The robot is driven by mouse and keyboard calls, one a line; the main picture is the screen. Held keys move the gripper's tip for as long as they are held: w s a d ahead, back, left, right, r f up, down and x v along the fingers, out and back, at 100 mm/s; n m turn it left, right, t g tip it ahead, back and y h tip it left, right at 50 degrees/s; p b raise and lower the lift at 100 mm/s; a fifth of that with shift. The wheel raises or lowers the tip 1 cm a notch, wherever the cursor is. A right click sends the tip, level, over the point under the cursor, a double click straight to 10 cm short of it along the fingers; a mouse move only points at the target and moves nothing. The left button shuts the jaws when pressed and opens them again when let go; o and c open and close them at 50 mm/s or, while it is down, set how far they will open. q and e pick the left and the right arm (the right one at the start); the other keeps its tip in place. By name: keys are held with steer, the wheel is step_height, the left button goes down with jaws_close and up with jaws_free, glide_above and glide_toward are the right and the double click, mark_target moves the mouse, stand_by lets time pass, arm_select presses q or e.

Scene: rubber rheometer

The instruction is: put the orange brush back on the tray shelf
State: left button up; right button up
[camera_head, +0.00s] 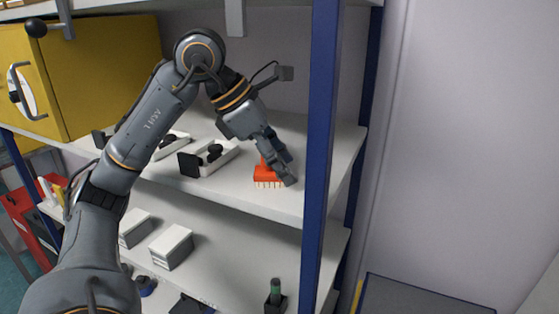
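The orange brush (267,174) is upright with its pale bristles down, at the right part of the middle shelf (230,183), near the front edge. I cannot tell whether the bristles touch the shelf. My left gripper (283,167) reaches down from above and is right at the brush, partly covering its upper part and right side. The fingers overlap the brush, so I cannot tell whether they are shut on it. My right gripper is not in view.
A blue upright post (321,150) stands close to the right of my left gripper. White trays with black parts (209,158) lie left of the brush. A yellow cabinet (95,70) stands far left. White boxes (172,246) and a green-topped bottle (275,291) are lower down.

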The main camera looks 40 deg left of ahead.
arm_select(q)
steer(key=shift+w+d, duration=0.1)
steer(key=shift+s, duration=0.2)
steer(key=shift+s+a+r, duration=0.1)
steer(key=shift+a+r, duration=0.2)
steer(key=shift+r, duration=0.1)
steer(key=v, duration=0.2)
steer(key=shift+r, duration=0.3)
steer(key=shift+s+a+f+b, duration=0.45)
steer(key=shift+s+a+b, duration=0.15)
steer(key=shift+s+b, duration=0.1)
steer(key=s+a+b, duration=0.5)
steer(key=s, duration=0.3)
steer(key=shift+s+a+r, duration=0.35)
steer(key=shift+a+r, duration=0.05)
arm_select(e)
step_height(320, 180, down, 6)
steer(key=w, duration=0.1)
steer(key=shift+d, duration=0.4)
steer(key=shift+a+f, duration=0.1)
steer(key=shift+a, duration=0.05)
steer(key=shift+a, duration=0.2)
